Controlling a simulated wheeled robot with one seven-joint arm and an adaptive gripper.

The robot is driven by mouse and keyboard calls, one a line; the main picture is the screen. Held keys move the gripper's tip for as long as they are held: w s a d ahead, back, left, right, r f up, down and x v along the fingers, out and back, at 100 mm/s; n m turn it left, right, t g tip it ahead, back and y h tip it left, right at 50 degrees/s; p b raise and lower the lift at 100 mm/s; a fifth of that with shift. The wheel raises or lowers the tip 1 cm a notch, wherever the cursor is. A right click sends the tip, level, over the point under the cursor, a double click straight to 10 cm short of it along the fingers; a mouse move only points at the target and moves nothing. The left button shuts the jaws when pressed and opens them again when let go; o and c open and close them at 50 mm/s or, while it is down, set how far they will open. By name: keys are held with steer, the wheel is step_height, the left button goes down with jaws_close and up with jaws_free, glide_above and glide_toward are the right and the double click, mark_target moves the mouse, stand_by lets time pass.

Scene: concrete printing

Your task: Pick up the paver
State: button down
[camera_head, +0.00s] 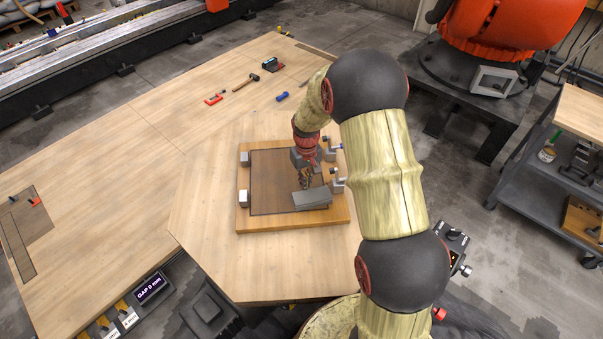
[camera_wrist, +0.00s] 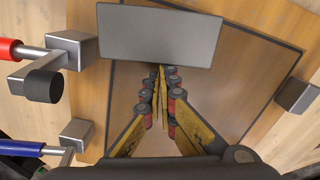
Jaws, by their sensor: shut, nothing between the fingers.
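The paver (camera_head: 312,199) is a flat grey rectangular slab lying near the front right corner of a dark brown panel (camera_head: 270,180) on a wooden board (camera_head: 290,221). In the wrist view the paver (camera_wrist: 150,36) lies just beyond my fingertips. My gripper (camera_head: 306,184) points down over the panel, close beside the paver's back edge. In the wrist view my gripper (camera_wrist: 160,70) has its yellow fingers closed together with nothing between them. I cannot tell whether the tips touch the paver.
Clamps with a red handle (camera_wrist: 18,50) and a blue handle (camera_wrist: 22,149) stand along the board's right side. Grey blocks (camera_head: 244,198) sit at its left edge. A hammer (camera_head: 246,82) and a red clamp (camera_head: 214,98) lie farther back on the table. The table's left part is mostly clear.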

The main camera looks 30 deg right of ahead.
steer(key=shift+s+f, duration=0.1)
steer(key=shift+s, duration=0.3)
